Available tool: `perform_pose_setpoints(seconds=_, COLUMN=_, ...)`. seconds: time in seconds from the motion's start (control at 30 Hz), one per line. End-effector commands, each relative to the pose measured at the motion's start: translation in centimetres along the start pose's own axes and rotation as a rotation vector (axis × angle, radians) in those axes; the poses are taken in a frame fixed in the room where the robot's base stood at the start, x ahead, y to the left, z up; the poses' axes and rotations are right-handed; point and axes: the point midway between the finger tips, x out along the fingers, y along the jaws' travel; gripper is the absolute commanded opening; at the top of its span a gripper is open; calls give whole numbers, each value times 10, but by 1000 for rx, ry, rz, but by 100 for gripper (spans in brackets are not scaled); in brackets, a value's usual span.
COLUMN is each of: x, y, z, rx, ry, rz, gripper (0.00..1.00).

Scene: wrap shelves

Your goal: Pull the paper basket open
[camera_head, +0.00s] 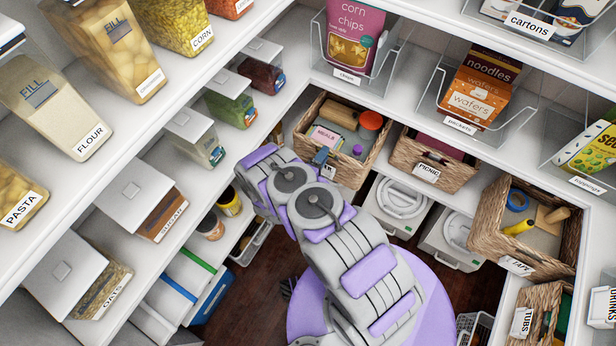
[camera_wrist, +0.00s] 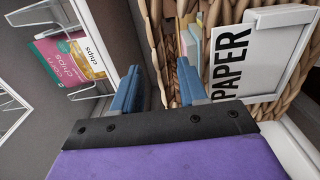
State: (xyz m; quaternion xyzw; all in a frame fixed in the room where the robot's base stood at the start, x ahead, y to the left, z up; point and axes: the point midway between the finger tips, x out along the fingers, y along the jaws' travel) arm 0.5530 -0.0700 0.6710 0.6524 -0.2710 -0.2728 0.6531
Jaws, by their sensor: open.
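The woven paper basket (camera_wrist: 300,98) fills the right of the wrist view, with a white-framed label (camera_wrist: 232,60) reading PAPER. In the head view, a woven basket (camera_head: 351,174) on the back shelf, holding a pink meals item and other small things, appears to be the same one; its label is mostly hidden by my gripper (camera_head: 322,158). In the wrist view my gripper (camera_wrist: 158,90) is open, its two blue fingers close to the basket's woven edge beside the label. Whether they touch it I cannot tell.
A picnic basket (camera_head: 436,163) sits right of it, and a third woven basket (camera_head: 480,212) stands further right. A corn chips bag (camera_head: 354,40) stands in a clear bin above. Jars and boxes fill the left shelves. Dark floor (camera_head: 262,285) is open below.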

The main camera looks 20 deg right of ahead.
Motion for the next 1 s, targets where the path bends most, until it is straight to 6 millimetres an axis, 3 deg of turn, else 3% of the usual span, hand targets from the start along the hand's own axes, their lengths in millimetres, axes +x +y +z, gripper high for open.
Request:
perform_pose_setpoints(seconds=0.3, x=-73, y=1, z=-1, rx=-3, ry=6, rz=-2, gripper=43)
perform_pose_setpoints(seconds=0.5, x=-111, y=0, z=0, rx=-1, ry=3, rz=-2, gripper=43)
perform_pose_setpoints(seconds=0.7, x=-133, y=-1, z=1, rx=-2, ry=-1, rz=-3, gripper=43)
perform_pose_setpoints(seconds=1.0, x=-138, y=-2, z=2, rx=-2, ry=-3, rz=-3, gripper=43)
